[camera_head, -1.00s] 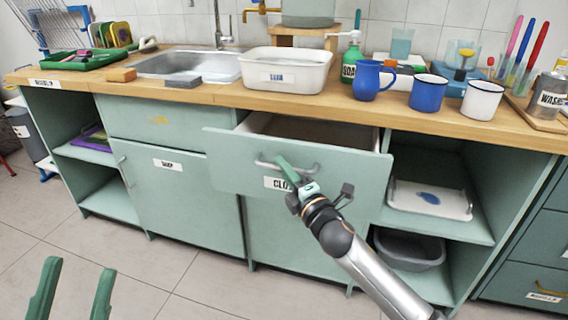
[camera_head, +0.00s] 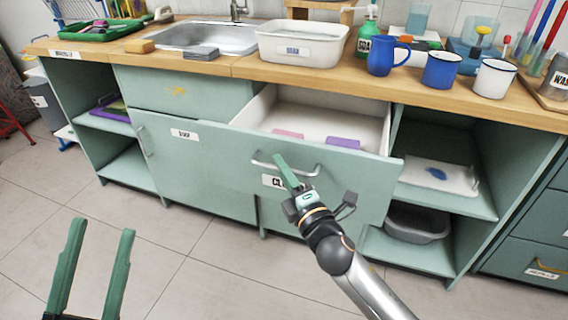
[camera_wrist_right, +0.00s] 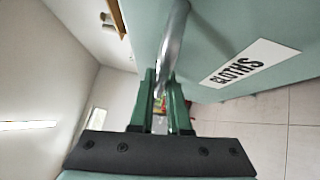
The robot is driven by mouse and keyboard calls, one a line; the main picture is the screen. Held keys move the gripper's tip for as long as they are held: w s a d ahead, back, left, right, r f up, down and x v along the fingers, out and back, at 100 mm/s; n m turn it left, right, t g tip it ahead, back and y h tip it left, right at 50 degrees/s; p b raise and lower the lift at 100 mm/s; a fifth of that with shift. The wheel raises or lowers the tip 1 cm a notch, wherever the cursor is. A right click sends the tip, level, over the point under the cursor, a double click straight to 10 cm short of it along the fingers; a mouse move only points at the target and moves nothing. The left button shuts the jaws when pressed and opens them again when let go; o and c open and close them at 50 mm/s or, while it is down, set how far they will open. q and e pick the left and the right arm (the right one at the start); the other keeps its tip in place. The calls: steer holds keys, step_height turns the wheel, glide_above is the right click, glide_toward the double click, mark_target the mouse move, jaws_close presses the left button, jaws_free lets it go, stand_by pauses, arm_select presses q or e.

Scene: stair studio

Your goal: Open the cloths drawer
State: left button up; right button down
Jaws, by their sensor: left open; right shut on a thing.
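The cloths drawer (camera_head: 232,152) stands pulled out from the cabinet, with its pale inside showing. A pink cloth (camera_head: 288,134) and a purple cloth (camera_head: 343,143) lie in it. My right gripper (camera_head: 284,166) is shut on the silver bar handle (camera_head: 309,172) of the drawer front. The handle also runs between the green fingers in the right wrist view (camera_wrist_right: 172,45), beside the "CLOTHS" label (camera_wrist_right: 250,63). My arm covers part of the label in the head view. My left gripper (camera_head: 97,262) is open and empty above the floor, at the lower left.
The wooden counter (camera_head: 215,67) above holds a sink (camera_head: 200,38), a white tub (camera_head: 300,45), a soap bottle (camera_head: 366,32) and several mugs. Open shelves with a white tray (camera_head: 425,175) and a grey basin (camera_head: 415,222) are on the right. The floor before the cabinet is clear.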

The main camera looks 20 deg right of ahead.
arm_select(q)
steer(key=shift+s+r, duration=0.1)
arm_select(e)
steer(key=c, duration=0.9)
jaws_free()
steer(key=shift+v, duration=6.3)
arm_select(q)
steer(key=shift+w+f, duration=0.25)
arm_select(e)
steer(key=shift+r, duration=0.1)
